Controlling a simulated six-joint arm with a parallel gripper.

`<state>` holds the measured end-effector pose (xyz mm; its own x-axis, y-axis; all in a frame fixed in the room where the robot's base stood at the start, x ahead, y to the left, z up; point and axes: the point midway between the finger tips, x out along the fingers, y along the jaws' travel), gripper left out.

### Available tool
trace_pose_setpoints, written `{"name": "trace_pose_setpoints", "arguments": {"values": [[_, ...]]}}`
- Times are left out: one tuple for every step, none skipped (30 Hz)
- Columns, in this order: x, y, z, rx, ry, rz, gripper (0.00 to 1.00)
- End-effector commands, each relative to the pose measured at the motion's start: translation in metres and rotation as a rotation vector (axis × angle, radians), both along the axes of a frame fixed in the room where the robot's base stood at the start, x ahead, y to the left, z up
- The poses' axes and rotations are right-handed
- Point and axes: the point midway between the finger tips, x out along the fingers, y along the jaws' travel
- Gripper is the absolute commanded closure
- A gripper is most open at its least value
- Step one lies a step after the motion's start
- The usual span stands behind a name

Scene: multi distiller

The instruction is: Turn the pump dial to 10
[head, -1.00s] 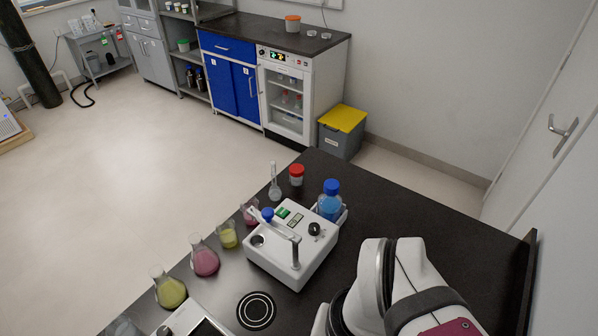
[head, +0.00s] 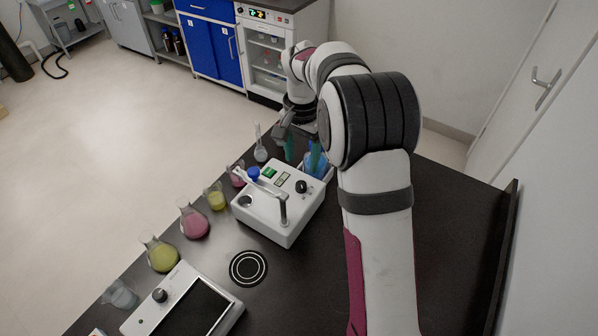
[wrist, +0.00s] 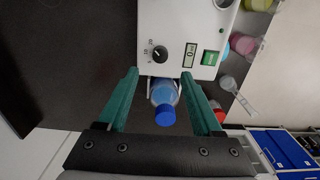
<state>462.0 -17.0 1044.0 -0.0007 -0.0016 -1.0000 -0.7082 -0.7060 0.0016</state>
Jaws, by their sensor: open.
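The pump is a white box (head: 262,229) on the black bench, with a metal post and arm on top. Its black dial (head: 301,186) sits near the right corner, and the dial also shows in the wrist view (wrist: 160,53) with small printed numbers beside it. I cannot read its setting for certain. My gripper (head: 302,153) is open, with green fingers, beyond the pump's far right side. In the wrist view my gripper (wrist: 161,74) points at the pump's dial end, apart from the dial. A blue-capped bottle (wrist: 164,94) shows between the fingers, not gripped.
A green switch (wrist: 209,58) and small display (wrist: 190,55) sit beside the dial. Flasks with yellow (head: 162,257) and pink (head: 194,222) liquid line the bench's left edge. A flat device with a dark screen (head: 193,308) is at the front. The bench beside the round mark (head: 248,268) is clear.

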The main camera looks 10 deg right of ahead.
Motion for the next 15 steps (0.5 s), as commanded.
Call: {"name": "trace_pose_setpoints", "arguments": {"values": [[-0.001, 0.000, -0.016, 0.001, 0.006, 0.001, 0.33], [-0.001, 0.000, -0.025, 0.001, 0.005, 0.001, 0.33], [-0.001, 0.000, -0.036, 0.001, 0.006, 0.000, 0.33], [-0.001, 0.000, -0.043, 0.001, 0.005, 0.001, 0.33], [-0.001, 0.000, -0.050, 0.000, 0.003, 0.001, 0.33], [-0.001, 0.000, -0.058, 0.001, 0.002, 0.000, 0.33], [-0.001, 0.000, -0.063, 0.001, 0.002, 0.000, 0.33], [-0.001, 0.000, -0.068, 0.001, 0.002, 0.001, 0.33], [-0.001, 0.000, -0.073, 0.001, 0.002, 0.001, 0.33], [0.000, 0.000, -0.076, 0.000, 0.000, 0.001, 0.33], [0.000, 0.000, -0.078, 0.000, 0.000, 0.001, 0.33], [0.000, 0.000, -0.081, 0.000, 0.000, 0.000, 0.33], [0.000, 0.000, -0.082, 0.000, 0.000, 0.000, 0.33], [0.000, 0.000, -0.084, 0.000, -0.001, 0.000, 0.33], [0.000, 0.000, -0.085, 0.000, -0.001, 0.000, 0.33]]}}
